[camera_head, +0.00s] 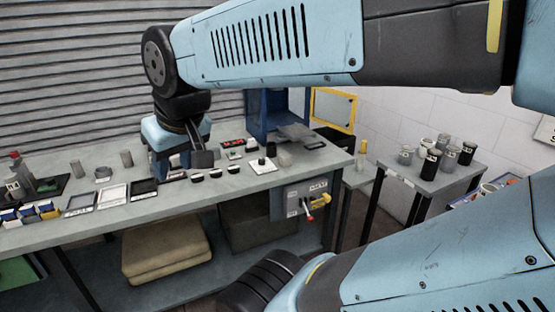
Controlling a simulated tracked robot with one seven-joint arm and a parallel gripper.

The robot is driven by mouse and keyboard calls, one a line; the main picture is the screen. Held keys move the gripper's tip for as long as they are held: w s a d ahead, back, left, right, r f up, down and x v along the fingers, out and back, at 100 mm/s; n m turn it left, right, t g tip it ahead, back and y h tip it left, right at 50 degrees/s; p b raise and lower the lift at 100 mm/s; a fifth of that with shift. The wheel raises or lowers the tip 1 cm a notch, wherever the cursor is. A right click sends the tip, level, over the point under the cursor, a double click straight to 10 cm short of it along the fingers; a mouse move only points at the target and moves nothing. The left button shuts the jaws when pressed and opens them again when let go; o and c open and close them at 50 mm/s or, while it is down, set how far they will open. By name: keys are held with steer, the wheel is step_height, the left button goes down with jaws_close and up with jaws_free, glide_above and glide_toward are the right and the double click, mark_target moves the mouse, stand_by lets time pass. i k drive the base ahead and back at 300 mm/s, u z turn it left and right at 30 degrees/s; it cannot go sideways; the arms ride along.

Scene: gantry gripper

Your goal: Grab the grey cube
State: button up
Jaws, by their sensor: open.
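My gripper (181,160) points down over the middle of the workbench (232,183), at the end of my blue arm. It is open, with a dark pad on its right side, and I see nothing held in it. I cannot pick out the grey cube for certain. A small grey block (285,159) stands on the bench to the right of my gripper, and it may be the cube. Whatever lies directly behind or under the gripper is hidden.
Grey cylinders (126,158), trays (113,195) and small blue boxes (46,210) stand left on the bench. A black-knobbed white plate (263,166) and a blue frame (262,105) are at right. A side table (436,182) holds several canisters.

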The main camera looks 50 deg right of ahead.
mark_target(284, 160)
steer(key=u, duration=1.9)
steer(key=i, duration=0.1)
steer(key=z, duration=3.25)
steer(key=k, duration=0.9)
steer(key=z, duration=0.2)
steer(key=i, duration=0.9)
steer(key=u, duration=0.1)
